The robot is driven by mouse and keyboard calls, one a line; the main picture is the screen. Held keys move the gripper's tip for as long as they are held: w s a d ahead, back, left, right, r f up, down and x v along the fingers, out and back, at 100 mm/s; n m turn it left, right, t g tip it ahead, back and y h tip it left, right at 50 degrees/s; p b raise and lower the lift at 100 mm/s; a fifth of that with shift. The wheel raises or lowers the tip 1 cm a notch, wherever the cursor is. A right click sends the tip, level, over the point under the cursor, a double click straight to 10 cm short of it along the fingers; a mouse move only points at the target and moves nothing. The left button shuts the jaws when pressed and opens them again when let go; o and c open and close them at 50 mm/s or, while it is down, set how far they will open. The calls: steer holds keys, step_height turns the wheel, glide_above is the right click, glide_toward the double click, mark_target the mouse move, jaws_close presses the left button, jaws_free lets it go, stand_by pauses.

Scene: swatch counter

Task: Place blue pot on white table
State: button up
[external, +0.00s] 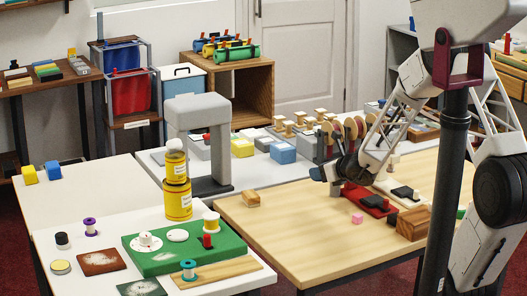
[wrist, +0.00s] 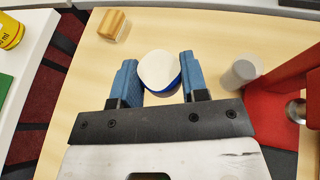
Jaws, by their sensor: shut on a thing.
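The blue pot (wrist: 160,70) has a white top and a blue side that shows at its lower right edge. In the wrist view it sits between the two blue fingers of my gripper (wrist: 159,78), which is shut on it. The white table (external: 105,252) stands at the front left, carrying a green board, yellow cans and spools.
A small wooden block (external: 250,199) lies left of my gripper. A red tray (external: 366,201) with dark pieces and a larger wooden block (external: 413,222) are to the right. Stacked yellow cans (external: 177,200) and a grey arch (external: 198,110) stand left. The wooden table's front is clear.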

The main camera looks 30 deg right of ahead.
steer(key=w+r+m+h, duration=0.3)
steer(key=w+r+h, duration=0.1)
steer(key=w+r, duration=1)
steer(key=shift+d+r+m+t, duration=0.15)
steer(key=shift+r+m+t, duration=0.15)
steer(key=shift+r, duration=0.45)
steer(key=shift+s+f, duration=0.1)
steer(key=s+d+f+n+y, duration=0.1)
steer(key=s+f+n+y, duration=0.1)
steer(key=s+f, duration=0.4)
steer(key=s+f+n+g+y, duration=0.1)
steer(key=s+f, duration=0.6)
steer(key=s, duration=0.9)
steer(key=s+d+f+n+y, duration=0.1)
steer(key=s+f+n+y, duration=0.1)
steer(key=s+f, duration=0.5)
steer(key=shift+s+d+n+y, duration=0.15)
steer(key=shift+s+y, duration=0.15)
steer(key=shift+s, duration=0.8)
steer(key=shift+s+d+n+y, duration=0.15)
steer(key=shift+s+y, duration=0.15)
steer(key=shift+s, duration=0.8)
steer(key=shift+w+g, duration=0.1)
steer(key=shift+g, duration=0.2)
glide_above(341, 210)
steer(key=shift+f, duration=0.8)
